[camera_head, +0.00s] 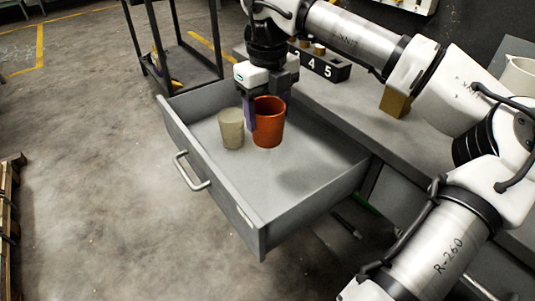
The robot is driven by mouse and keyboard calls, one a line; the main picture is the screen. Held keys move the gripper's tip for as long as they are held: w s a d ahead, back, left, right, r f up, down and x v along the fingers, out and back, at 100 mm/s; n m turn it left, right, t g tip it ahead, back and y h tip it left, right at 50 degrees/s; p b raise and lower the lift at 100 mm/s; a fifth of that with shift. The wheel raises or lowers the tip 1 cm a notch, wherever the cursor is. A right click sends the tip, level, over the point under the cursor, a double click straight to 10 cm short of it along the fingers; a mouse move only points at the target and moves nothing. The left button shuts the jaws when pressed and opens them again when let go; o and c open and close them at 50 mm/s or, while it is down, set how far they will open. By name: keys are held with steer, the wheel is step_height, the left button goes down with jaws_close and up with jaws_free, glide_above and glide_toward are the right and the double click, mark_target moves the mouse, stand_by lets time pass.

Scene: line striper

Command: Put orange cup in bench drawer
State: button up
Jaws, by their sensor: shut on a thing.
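The orange cup (269,124) is upright, and my gripper (266,108) is shut on its wall from above. One finger shows at the cup's left side. The cup is over the open bench drawer (187,125), towards its back left. I cannot tell whether the cup's base touches the drawer floor. A beige cup (231,129) stands in the drawer just left of the orange cup and my finger.
The grey bench (352,102) is right of the drawer, with a numbered black holder (320,66) and a tan block (395,102) on it. A dark metal rack (160,45) stands behind. The drawer's front right is bare.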

step_height(320, 180, down, 12)
steer(key=shift+b, duration=0.45)
steer(key=shift+f, duration=0.15)
steer(key=shift+f, duration=0.15)
steer(key=o, duration=1.1)
steer(key=shift+r, duration=0.2)
step_height(320, 180, up, 12)
steer(key=shift+r+p, duration=0.1)
steer(key=shift+p, duration=0.45)
